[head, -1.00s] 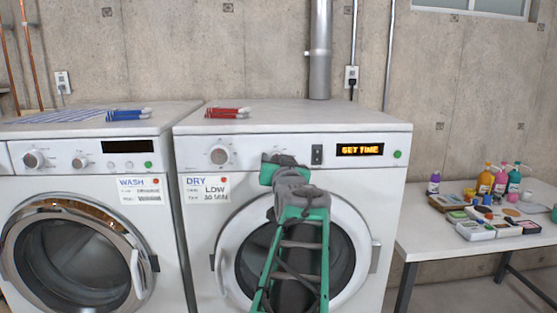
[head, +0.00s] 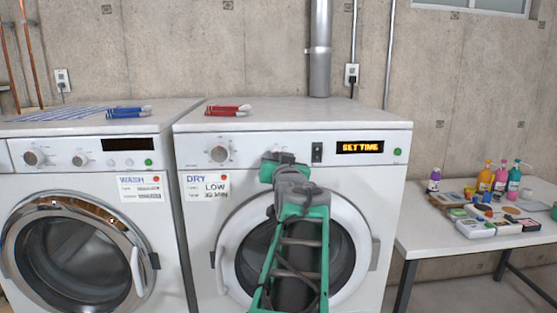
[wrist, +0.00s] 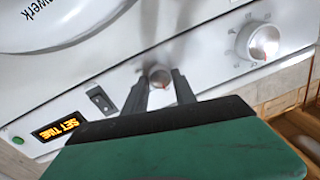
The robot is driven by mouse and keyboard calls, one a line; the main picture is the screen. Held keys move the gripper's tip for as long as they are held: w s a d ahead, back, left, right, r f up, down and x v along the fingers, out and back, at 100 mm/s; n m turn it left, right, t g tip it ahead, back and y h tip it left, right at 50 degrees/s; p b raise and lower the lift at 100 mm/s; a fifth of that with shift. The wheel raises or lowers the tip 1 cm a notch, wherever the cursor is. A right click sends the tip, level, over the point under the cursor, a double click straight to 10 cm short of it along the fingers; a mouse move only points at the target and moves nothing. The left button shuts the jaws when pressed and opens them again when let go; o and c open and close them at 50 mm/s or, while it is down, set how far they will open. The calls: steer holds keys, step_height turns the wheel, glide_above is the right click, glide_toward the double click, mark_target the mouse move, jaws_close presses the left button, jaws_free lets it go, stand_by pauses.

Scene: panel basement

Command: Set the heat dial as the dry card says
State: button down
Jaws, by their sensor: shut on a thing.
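The dry card (head: 207,188) is on the dryer's front (head: 192,240), below its left dial, and reads DRY, LOW and what looks like 30 MIN. My gripper (wrist: 161,82) is shut on a small round knob (wrist: 159,75) on the dryer panel, with one finger on each side. In the head view my gripper (head: 284,158) and arm hide this knob. The dryer's other dial (head: 219,154), with marks around it, stands free to the left; it also shows in the wrist view (wrist: 262,42). Dial labels are too small to read.
The dryer's display (head: 360,148) reads SET TIME, beside a dark switch (head: 317,153) and green button (head: 397,152). The washer (head: 60,180) with its wash card (head: 141,187) stands left. A table (head: 420,235) with bottles and boxes stands right.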

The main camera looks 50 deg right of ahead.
steer(key=shift+f+m+b, duration=0.1)
steer(key=shift+m+b, duration=0.3)
steer(key=shift+b, duration=0.15)
steer(key=shift+m+h+b, duration=0.3)
steer(key=shift+m+b, duration=2.6)
steer(key=shift+m, duration=1.2)
steer(key=c, duration=1)
jaws_free()
